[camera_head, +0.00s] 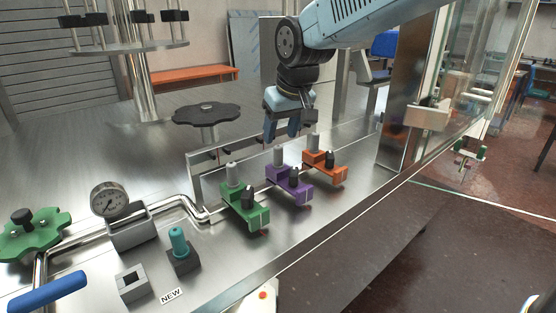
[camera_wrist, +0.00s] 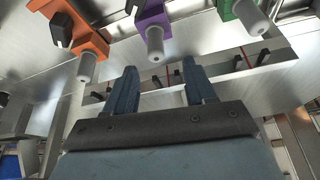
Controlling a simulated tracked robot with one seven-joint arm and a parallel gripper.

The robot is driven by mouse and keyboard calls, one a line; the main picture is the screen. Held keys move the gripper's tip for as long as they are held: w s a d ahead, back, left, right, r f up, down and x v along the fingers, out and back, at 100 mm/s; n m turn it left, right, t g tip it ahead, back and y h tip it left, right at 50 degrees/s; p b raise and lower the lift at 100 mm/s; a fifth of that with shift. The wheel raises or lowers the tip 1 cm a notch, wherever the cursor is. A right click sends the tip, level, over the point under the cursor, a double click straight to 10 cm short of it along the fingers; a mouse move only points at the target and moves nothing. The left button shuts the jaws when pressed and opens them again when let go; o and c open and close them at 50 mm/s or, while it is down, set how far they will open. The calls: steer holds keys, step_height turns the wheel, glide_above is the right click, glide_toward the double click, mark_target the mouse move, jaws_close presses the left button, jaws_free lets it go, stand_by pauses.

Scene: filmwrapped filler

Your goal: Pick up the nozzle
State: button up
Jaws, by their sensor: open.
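A teal nozzle-like piece (camera_head: 179,241) stands upright in a dark square block (camera_head: 184,262) at the front left of the steel bench. Green (camera_head: 246,212), purple (camera_head: 291,190) and orange (camera_head: 326,170) blocks stand in a slanting row, each with a pale grey cylinder on it. I cannot tell which piece the task calls the nozzle. My gripper (camera_head: 281,137) is open and empty, fingers down, close to the grey cylinder (camera_head: 278,157) of the purple block. In the wrist view the purple block's cylinder (camera_wrist: 155,48) shows just beyond and between my fingertips, apart from them.
An empty grey square holder (camera_head: 132,284) and a "NEW" label (camera_head: 172,296) are near the teal piece. A pressure gauge (camera_head: 109,200), bent pipe and green knob (camera_head: 36,233) are at left. A metal rail runs behind the blocks; a glass panel stands at right.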

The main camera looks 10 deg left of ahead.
mark_target(279, 146)
steer(key=shift+d+x, duration=0.15)
steer(key=shift+x, duration=1.45)
steer(key=shift+d+x, duration=0.1)
steer(key=shift+x, duration=1.45)
steer(key=shift+w, duration=0.1)
jaws_close()
